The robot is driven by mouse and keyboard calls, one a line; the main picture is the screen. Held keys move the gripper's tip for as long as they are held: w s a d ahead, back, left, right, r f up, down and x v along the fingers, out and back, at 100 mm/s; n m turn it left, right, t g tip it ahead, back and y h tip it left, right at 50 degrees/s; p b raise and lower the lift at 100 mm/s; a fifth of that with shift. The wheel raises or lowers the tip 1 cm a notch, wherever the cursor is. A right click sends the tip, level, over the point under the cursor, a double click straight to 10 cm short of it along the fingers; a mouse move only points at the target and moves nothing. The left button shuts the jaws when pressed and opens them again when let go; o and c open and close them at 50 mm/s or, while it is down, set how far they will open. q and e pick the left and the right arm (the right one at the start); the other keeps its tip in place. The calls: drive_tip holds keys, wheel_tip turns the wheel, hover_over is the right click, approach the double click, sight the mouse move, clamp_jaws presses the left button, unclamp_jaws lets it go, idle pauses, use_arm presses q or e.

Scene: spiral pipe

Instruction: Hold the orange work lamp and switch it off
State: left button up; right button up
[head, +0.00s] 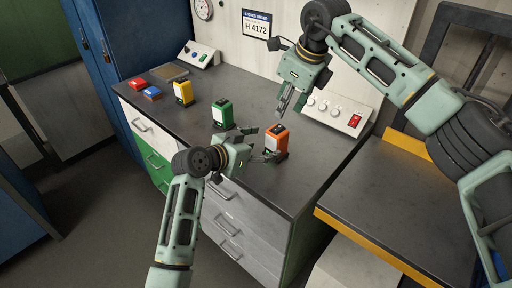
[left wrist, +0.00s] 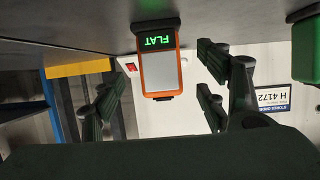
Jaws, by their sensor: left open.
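The orange work lamp (head: 276,139) stands upright on the dark bench top, near its front edge. In the left wrist view, which is upside down, the lamp (left wrist: 162,74) shows a pale grey panel and a lit green display reading FLAT. My left gripper (head: 262,155) is low at the lamp's near left side. Its fingers (left wrist: 158,98) are spread apart, with the lamp ahead in the gap and no clear contact. My right gripper (head: 290,102) hangs above and behind the lamp, pointing down and holding nothing visible. Its finger opening is too small to judge.
A green lamp (head: 222,113) stands left of the orange one, and a yellow lamp (head: 183,92) farther left. A panel with knobs and a red switch (head: 338,112) stands behind.

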sight(271, 145)
use_arm(q)
drive_tip(key=shift+x, duration=2.9)
